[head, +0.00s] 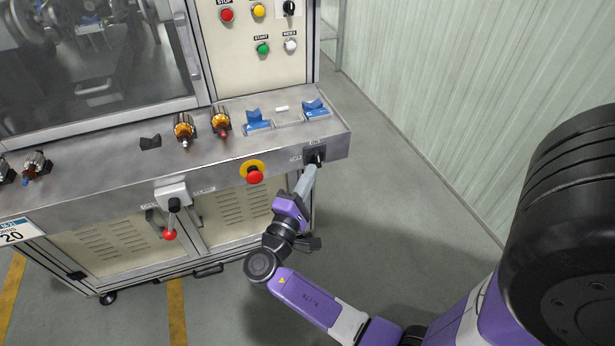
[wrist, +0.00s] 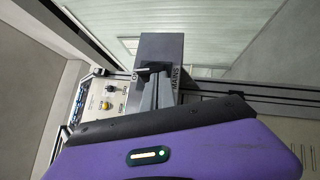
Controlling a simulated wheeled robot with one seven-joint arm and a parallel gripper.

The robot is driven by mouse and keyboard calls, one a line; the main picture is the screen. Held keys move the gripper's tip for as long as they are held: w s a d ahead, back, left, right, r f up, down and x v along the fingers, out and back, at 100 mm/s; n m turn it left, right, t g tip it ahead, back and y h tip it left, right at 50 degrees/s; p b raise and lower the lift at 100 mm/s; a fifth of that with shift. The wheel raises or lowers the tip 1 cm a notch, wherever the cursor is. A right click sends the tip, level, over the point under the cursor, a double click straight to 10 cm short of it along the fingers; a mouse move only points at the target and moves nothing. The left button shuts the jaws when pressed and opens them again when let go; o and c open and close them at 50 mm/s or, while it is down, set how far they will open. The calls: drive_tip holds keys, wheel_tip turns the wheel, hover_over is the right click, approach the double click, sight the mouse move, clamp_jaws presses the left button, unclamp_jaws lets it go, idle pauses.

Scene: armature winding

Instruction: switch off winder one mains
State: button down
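The winder's mains switch (head: 314,154) is a small dark rotary switch on the front rail, at its right end. In the wrist view, part of the word "MAINS" shows on the grey panel (wrist: 176,50) around it, with the switch handle (wrist: 153,69) in front. My gripper (head: 311,166) reaches up to the switch from below, its fingertips at the handle. In the wrist view, my gripper's fingers (wrist: 156,88) are close to the handle, partly hidden by my purple wrist. Whether they are closed on it is not clear.
A red emergency button (head: 255,177) on a yellow ring sits left of the switch. A lever with a red knob (head: 169,235) is further left. Armatures (head: 221,123) and blue supports (head: 257,122) stand on the ledge above. Floor (head: 400,190) to the right is clear.

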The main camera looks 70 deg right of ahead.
drive_tip(key=shift+s+d+f+n+t+h+b, duration=0.3)
drive_tip(key=shift+n+t+h+b, duration=0.3)
drive_tip(key=shift+n+b, duration=0.6)
drive_tip(key=shift+s+d+f+n+t+h+b, duration=0.3)
drive_tip(key=shift+n+t+h+b, duration=0.3)
drive_tip(key=shift+n+b, duration=0.5)
drive_tip(key=shift+s+d+f+n+t+h+b, duration=0.3)
drive_tip(key=shift+n+t+h+b, duration=0.3)
drive_tip(key=shift+n+b, duration=0.6)
drive_tip(key=s+a+f+b, duration=0.2)
drive_tip(key=f+b, duration=0.1)
drive_tip(key=f, duration=0.2)
drive_tip(key=s+a+f+n+b, duration=0.1)
drive_tip(key=s+a+f+b, duration=0.2)
drive_tip(key=f, duration=0.2)
drive_tip(key=shift+a+f+t+b, duration=0.2)
drive_tip(key=shift+f+t+b, duration=0.2)
